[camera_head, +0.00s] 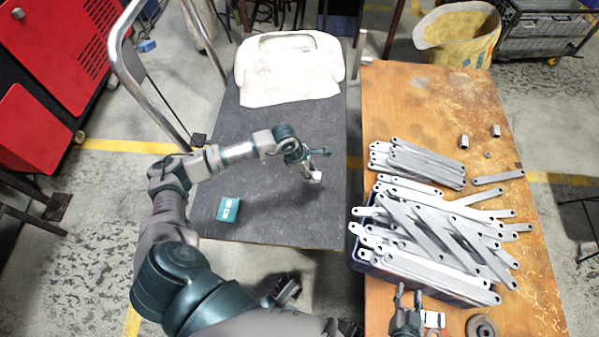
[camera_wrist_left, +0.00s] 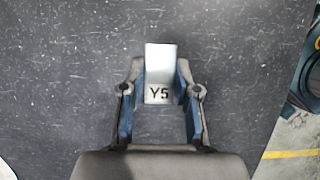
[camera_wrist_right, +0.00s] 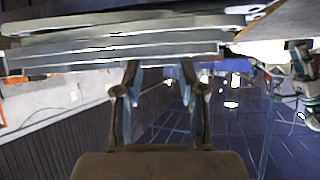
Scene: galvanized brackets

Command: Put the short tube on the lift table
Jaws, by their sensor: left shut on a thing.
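My left gripper (camera_head: 308,168) is over the dark top of the lift table (camera_head: 300,225). It is shut on a small pale block-like piece, which I take to be the short tube (camera_head: 315,177). In the left wrist view the short tube (camera_wrist_left: 160,70) sits between the fingers and bears the black mark "Y5". I cannot tell whether it touches the lift table top. My right gripper (camera_head: 408,298) is open and empty at the near edge of the bin on the wooden table; its fingers (camera_wrist_right: 160,70) stand apart in the right wrist view.
The wooden table (camera_head: 400,95) carries a blue bin (camera_head: 362,262) heaped with flat metal bars, two small metal pieces (camera_head: 464,142) and a round disc (camera_head: 482,328). The lift table's middle is clear.

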